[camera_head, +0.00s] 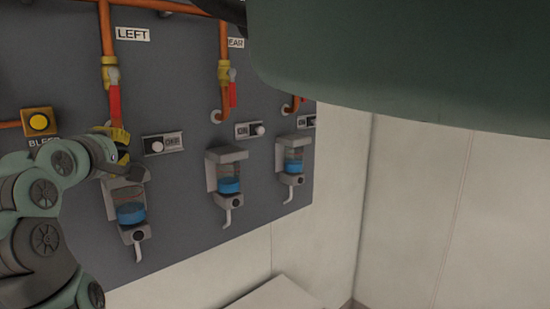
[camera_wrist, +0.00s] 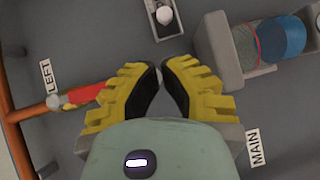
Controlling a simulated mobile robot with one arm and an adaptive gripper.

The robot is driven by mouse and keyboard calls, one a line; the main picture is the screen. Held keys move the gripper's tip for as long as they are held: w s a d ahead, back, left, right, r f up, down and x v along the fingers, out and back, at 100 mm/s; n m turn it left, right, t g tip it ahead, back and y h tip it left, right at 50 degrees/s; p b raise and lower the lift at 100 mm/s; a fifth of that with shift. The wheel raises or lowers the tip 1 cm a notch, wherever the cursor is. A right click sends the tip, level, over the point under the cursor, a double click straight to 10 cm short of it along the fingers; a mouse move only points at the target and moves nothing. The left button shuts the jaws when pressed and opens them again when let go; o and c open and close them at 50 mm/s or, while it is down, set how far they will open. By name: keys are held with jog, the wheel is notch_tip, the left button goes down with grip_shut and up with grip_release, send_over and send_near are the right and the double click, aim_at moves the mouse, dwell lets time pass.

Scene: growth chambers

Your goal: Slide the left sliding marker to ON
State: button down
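The left sliding marker is a white round knob (camera_head: 157,146) in a small plate on the grey panel. It sits at the left end of its slot, and the OFF label (camera_head: 172,141) shows to its right. The knob (camera_wrist: 165,15) also shows at the top of the wrist view, beyond my fingertips. My gripper (camera_head: 122,142) is left of the marker in the head view, apart from it. In the wrist view my yellow fingers (camera_wrist: 162,68) have their tips close together, with nothing between them. The ON label is not visible on this marker.
A dispenser with blue liquid (camera_head: 131,212) hangs below the marker. A red valve handle (camera_head: 114,103) and orange pipe (camera_head: 106,30) are above, and a yellow button (camera_head: 39,122) is at left. Another marker (camera_head: 259,130) to the right has its knob beside ON.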

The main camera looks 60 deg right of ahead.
jog(key=shift+s+a, duration=0.1)
jog(key=p, duration=0.6)
send_near(151, 141)
jog(key=x, duration=0.3)
jog(key=shift+a+r, duration=0.1)
jog(key=shift+r, duration=0.05)
jog(key=shift+p+x, duration=0.85)
jog(key=shift+x, duration=0.45)
jog(key=shift+f, duration=0.2)
jog(key=shift+d, duration=0.25)
